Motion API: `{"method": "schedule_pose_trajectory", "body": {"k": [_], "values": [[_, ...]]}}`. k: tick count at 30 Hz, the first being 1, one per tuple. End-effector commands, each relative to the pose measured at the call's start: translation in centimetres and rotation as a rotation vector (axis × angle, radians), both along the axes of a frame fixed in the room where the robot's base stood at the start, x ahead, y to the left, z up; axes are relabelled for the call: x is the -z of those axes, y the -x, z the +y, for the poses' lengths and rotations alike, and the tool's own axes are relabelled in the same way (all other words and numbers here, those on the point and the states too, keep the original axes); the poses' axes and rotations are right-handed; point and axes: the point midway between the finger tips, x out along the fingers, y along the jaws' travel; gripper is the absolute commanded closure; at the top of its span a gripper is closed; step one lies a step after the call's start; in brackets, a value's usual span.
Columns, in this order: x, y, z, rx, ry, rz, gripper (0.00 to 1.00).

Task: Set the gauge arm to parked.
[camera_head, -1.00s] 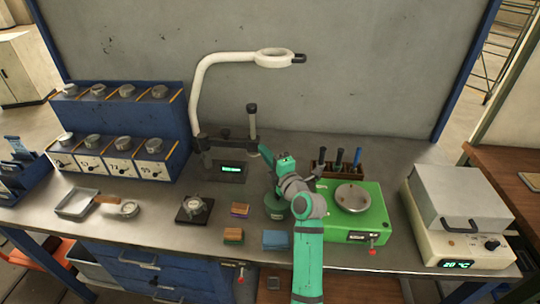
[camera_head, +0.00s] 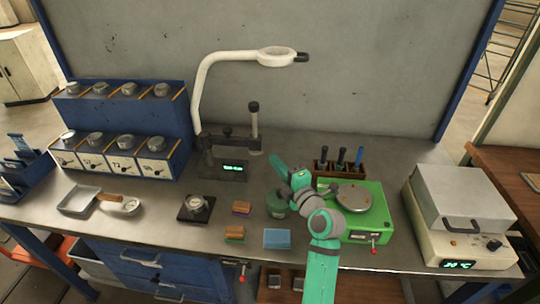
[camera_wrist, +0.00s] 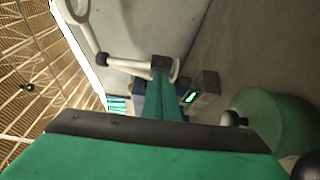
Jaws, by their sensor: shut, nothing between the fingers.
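The gauge (camera_head: 222,165) is a dark block with a lit green display, standing at the back of the bench, left of centre. I cannot tell which of these is the gauge arm. My gripper (camera_head: 274,158) is shut and empty, to the right of the gauge and apart from it. In the wrist view the shut teal fingers (camera_wrist: 164,98) overlap the post's lower end, and the gauge's display (camera_wrist: 190,97) shows beside them.
A green canister (camera_head: 278,206) stands below my wrist. A green machine (camera_head: 372,226) with a round plate and a tool rack (camera_head: 335,170) are to the right. A white ring lamp (camera_head: 203,85) arches behind the gauge. Blocks and a puck stand (camera_head: 196,210) lie in front.

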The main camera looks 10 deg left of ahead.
Motion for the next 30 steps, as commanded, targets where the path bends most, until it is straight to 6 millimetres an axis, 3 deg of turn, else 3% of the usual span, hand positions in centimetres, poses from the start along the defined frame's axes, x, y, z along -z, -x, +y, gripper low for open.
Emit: {"method": "schedule_pose_trajectory", "body": {"k": [9,30], "values": [[0.0,2.8,-2.5,0.001,0.001,-0.001,1.0],[0.0,3.0,-2.7,0.0,0.001,-0.001,1.0]]}}
